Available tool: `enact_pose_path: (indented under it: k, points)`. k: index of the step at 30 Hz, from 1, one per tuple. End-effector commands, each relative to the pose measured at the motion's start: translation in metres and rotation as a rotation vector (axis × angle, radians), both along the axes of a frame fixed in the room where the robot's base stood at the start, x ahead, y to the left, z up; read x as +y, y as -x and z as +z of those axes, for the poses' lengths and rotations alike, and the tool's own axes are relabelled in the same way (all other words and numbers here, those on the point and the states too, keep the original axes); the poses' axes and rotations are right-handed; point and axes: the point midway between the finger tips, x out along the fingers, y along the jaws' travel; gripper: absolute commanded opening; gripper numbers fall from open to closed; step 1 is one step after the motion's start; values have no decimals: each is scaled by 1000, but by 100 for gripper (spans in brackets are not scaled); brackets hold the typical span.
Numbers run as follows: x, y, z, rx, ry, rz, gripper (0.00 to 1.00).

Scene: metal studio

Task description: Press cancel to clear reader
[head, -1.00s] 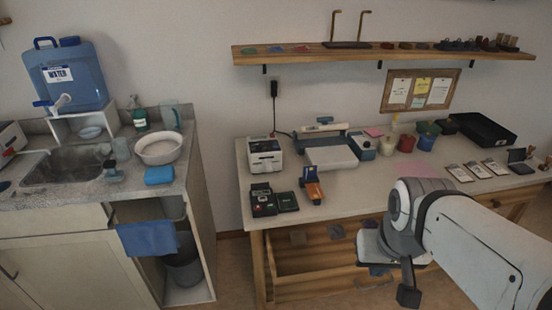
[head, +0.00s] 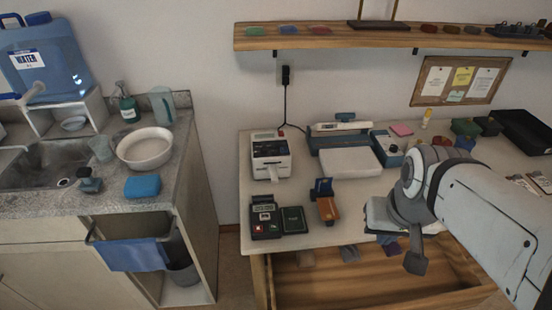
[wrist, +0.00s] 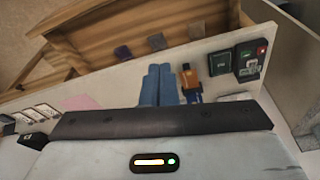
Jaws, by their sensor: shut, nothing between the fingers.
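The card reader (head: 264,219), a small black device with a screen and red and pale buttons, stands at the left front of the desk. Its button labels are too small to read. It also shows at the upper right of the wrist view (wrist: 250,62). My gripper (head: 376,217) is right of the reader in the head view, over the desk's front edge and apart from the reader. In the wrist view its two blue fingers (wrist: 157,84) lie together, shut and empty.
An orange-and-blue holder (head: 327,205) stands between the reader and my gripper. A white printer (head: 271,158) is behind the reader. An open wooden drawer (head: 390,285) juts out below.

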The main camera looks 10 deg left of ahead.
Motion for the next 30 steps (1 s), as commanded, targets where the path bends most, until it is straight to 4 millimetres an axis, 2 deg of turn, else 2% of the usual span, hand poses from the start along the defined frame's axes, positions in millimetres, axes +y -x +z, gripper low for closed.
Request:
enact_pose_path:
  k: [4, 8, 15, 18, 21, 25, 30]
  points:
    - [9, -4, -2, 16, -35, -7, 0]
    - [41, -20, -10, 72, -167, -37, 0]
    - [145, -68, -34, 266, -541, -262, 0]
    - [184, -90, -47, 344, -667, -391, 0]
    - [215, -108, -62, 408, -757, -517, 0]
    - [241, -124, -78, 460, -829, -644, 0]
    - [255, -134, -89, 486, -867, -727, 0]
